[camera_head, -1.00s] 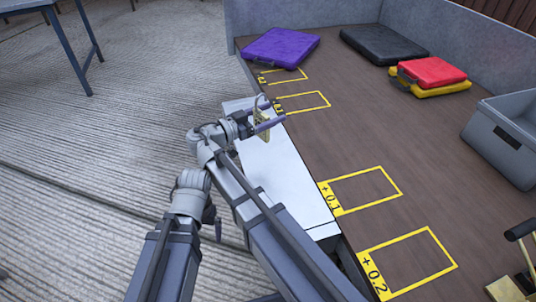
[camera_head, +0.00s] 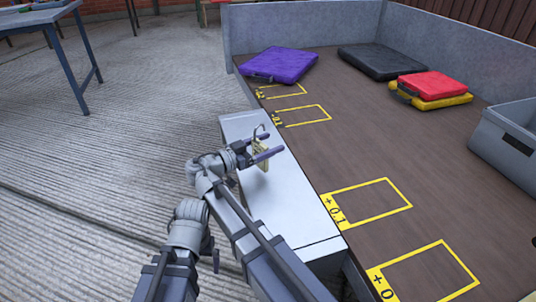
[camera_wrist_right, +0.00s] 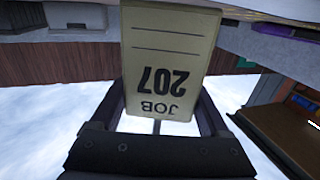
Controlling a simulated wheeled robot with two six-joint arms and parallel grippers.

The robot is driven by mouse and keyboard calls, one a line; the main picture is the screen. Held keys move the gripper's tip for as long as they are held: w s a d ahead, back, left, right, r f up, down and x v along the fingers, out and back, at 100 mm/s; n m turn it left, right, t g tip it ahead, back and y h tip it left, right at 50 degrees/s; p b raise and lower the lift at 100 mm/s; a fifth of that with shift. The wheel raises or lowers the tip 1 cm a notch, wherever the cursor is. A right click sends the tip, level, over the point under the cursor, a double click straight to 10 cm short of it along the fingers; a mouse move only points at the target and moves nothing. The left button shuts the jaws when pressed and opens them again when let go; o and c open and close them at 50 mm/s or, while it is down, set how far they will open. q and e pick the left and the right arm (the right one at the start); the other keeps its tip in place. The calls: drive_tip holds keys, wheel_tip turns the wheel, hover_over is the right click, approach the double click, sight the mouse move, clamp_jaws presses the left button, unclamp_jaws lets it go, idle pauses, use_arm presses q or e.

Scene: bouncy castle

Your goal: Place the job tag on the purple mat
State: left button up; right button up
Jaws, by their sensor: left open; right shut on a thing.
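The job tag (camera_head: 260,155), a pale yellow tag with a hook on top, is held between the fingers of my right gripper (camera_head: 266,149). It hangs above a white box beside the brown deck. In the right wrist view the tag (camera_wrist_right: 168,60) reads JOB 207 upside down between the two fingers. The purple mat (camera_head: 282,62) lies flat at the deck's far left corner, with a handle on its near side. It is well beyond the right gripper. My left gripper (camera_head: 214,256) is low, left of the right arm, partly hidden and apart from the mat and tag.
The white box (camera_head: 285,200) stands against the deck's left edge. The brown deck (camera_head: 370,130) has yellow marked rectangles. A black mat (camera_head: 383,60), a red mat (camera_head: 433,84) on a yellow one (camera_head: 440,102), and a grey crate (camera_head: 508,135) are farther right. Grey walls edge the deck.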

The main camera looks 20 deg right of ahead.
wheel_tip(320, 180, down, 2)
drive_tip(key=shift+f+b, duration=0.15)
drive_tip(key=shift+b, duration=0.45)
use_arm(q)
drive_tip(key=shift+f, duration=0.95)
use_arm(e)
drive_tip(key=o, duration=1.2)
use_arm(q)
drive_tip(key=shift+f, duration=0.15)
